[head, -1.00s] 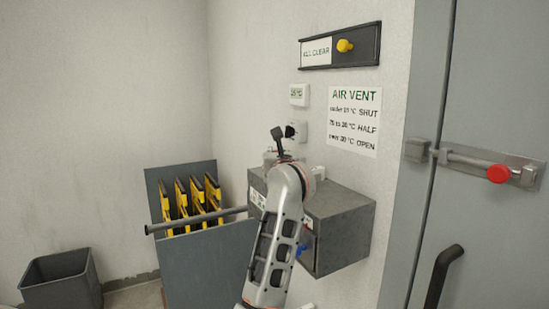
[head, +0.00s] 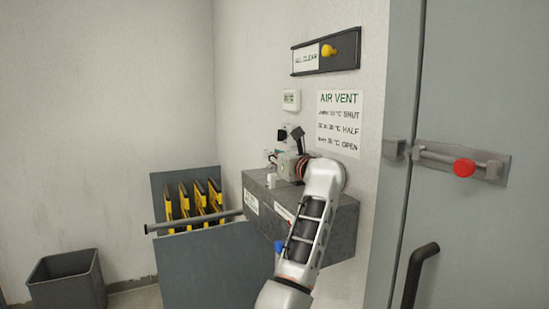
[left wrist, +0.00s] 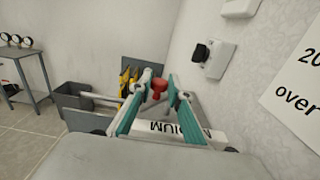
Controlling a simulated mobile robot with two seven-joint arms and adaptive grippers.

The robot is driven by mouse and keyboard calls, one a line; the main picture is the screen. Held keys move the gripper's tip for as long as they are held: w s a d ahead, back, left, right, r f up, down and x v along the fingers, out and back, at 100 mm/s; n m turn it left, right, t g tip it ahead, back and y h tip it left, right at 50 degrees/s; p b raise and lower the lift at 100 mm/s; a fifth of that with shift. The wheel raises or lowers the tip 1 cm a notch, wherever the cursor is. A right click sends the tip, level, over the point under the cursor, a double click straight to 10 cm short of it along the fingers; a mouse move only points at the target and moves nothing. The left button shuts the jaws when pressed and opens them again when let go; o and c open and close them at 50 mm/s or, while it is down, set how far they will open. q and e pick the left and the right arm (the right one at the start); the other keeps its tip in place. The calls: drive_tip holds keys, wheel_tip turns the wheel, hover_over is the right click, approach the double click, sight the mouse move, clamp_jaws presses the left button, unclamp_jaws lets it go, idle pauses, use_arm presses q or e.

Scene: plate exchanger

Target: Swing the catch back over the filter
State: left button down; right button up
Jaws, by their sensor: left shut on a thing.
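A grey box (head: 345,225) is fixed to the wall, with white labels on its front. My left gripper (head: 271,158) is over the top of this box, reaching toward the left. In the left wrist view its two teal-padded fingers (left wrist: 158,83) close on a small red knob (left wrist: 158,88), which I take to be the catch's. Below the knob lies a white strip with upside-down lettering like "MEDIUM" (left wrist: 170,129), apparently the filter's label. The fingers partly cover it. The rest of the catch is hard to make out. My right gripper is not in view.
A rack (head: 185,178) with several yellow-edged panels and a grey bar stands left of the box. A dark bin (head: 66,280) is further left. A thermostat (head: 291,100) and vent sign (head: 339,123) are above. A door with a red-knobbed bolt (head: 464,168) is right.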

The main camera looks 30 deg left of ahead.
use_arm(q)
drive_tip(key=shift+w+d+n+g+y, duration=0.15)
drive_tip(key=shift+d+n+g+y, duration=0.15)
drive_tip(key=shift+n+g+y, duration=0.4)
drive_tip(key=shift+g, duration=0.3)
drive_tip(key=c, duration=1.8)
unclamp_jaws()
drive_tip(key=shift+c, duration=0.2)
drive_tip(key=shift+r, duration=0.1)
wheel_tip(320, 180, up, 10)
